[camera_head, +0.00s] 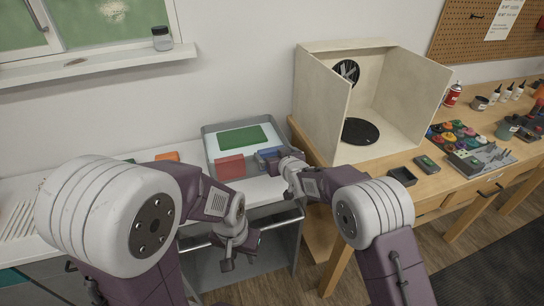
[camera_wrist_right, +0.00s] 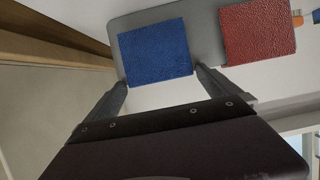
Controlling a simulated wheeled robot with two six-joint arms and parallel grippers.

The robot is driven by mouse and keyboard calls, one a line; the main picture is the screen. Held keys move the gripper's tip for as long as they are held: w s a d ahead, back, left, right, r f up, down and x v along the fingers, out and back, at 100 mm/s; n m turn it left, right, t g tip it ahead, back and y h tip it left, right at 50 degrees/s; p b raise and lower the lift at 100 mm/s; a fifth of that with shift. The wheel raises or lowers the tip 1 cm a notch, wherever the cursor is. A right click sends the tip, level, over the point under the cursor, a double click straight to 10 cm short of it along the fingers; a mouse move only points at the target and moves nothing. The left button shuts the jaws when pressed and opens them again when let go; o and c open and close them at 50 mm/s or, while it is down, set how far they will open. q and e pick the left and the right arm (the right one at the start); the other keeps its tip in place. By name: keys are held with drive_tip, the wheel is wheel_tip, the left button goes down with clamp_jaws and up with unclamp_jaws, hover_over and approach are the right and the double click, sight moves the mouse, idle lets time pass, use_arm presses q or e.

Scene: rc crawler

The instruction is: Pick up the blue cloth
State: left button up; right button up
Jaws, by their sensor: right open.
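The blue cloth (camera_wrist_right: 156,54) is a flat textured rectangle on the grey tray (camera_wrist_right: 118,22) in the right wrist view. In the head view the cloth (camera_head: 268,153) shows small and partly hidden by my right gripper (camera_head: 280,172) at the tray's right front. My right gripper (camera_wrist_right: 162,78) is open and empty, its fingertips spread near the cloth's two lower corners; I cannot tell whether they touch it. My left gripper (camera_head: 238,255) hangs low in front of the bench, its fingers apart with nothing seen between them.
A red cloth (camera_head: 230,166) lies beside the blue one, and a green mat (camera_head: 243,137) lies behind. An orange item (camera_head: 167,156) sits left of the tray. A wooden box (camera_head: 318,97) and wooden workbench (camera_head: 400,160) stand close on the right. The white bench is mostly clear at left.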

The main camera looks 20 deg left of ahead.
drive_tip(key=shift+s+r, duration=0.1)
drive_tip(key=shift+s, duration=0.05)
drive_tip(key=c, duration=1.1)
wheel_tip(320, 180, up, 18)
drive_tip(key=p, duration=0.6)
drive_tip(key=shift+p, duration=0.35)
